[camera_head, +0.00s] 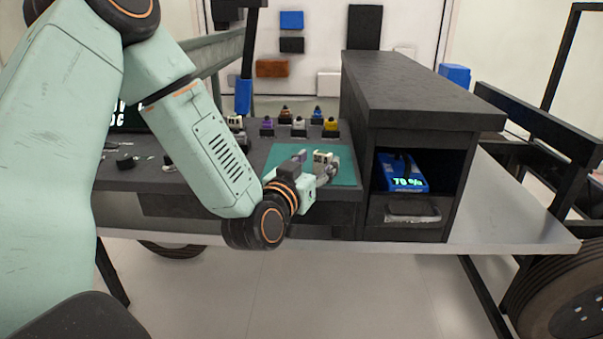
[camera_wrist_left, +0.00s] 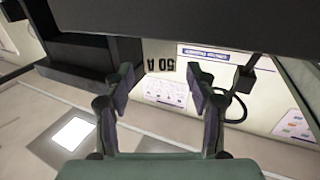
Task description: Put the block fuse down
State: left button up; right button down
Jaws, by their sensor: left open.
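The block fuse (camera_head: 322,157) is a small pale block over the teal mat (camera_head: 345,178) at the bench's front edge. In the left wrist view the block fuse (camera_wrist_left: 160,55) shows an upside-down "50 A" label, just beyond and between my fingertips. My left gripper (camera_head: 316,165) reaches in low from the front of the bench. In the left wrist view its fingers (camera_wrist_left: 160,82) are spread, with a gap on each side of the fuse. The fuse's underside is hidden, so I cannot tell whether it rests on the mat. My right gripper is not in view.
Dark knobs (camera_head: 127,162) sit on the bench at left, behind my arm.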

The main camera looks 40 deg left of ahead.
pick_arm(q)
jog(key=s+d+p, duration=0.1)
jog(key=s+p, duration=0.2)
jog(key=s, duration=0.5)
jog(key=shift+s+d+p, duration=0.15)
jog(key=shift+s+p, duration=0.1)
jog(key=shift+p, duration=0.05)
jog(key=s+d+f+m+g+h, duration=0.1)
jog(key=s+d+f+g, duration=0.15)
jog(key=f, duration=0.45)
jog(key=s+d+f+g+h, duration=0.1)
jog(key=s+d+f+g, duration=0.15)
jog(key=f, duration=0.45)
jog(key=s+d+f+m+g+h, duration=0.1)
jog(key=s+d+f+g+h, duration=0.1)
jog(key=s+f+g, duration=0.3)
jog(key=s+d+f+g, duration=0.1)
jog(key=s+f+g, duration=0.3)
jog(key=s, duration=0.5)
jog(key=s+d+f+g+y, duration=0.1)
jog(key=s+f+g, duration=0.2)
jog(key=s+f, duration=0.5)
jog(key=shift+s+f+n+g, duration=0.3)
jog(key=shift+s+g, duration=0.1)
jog(key=shift+s, duration=0.2)
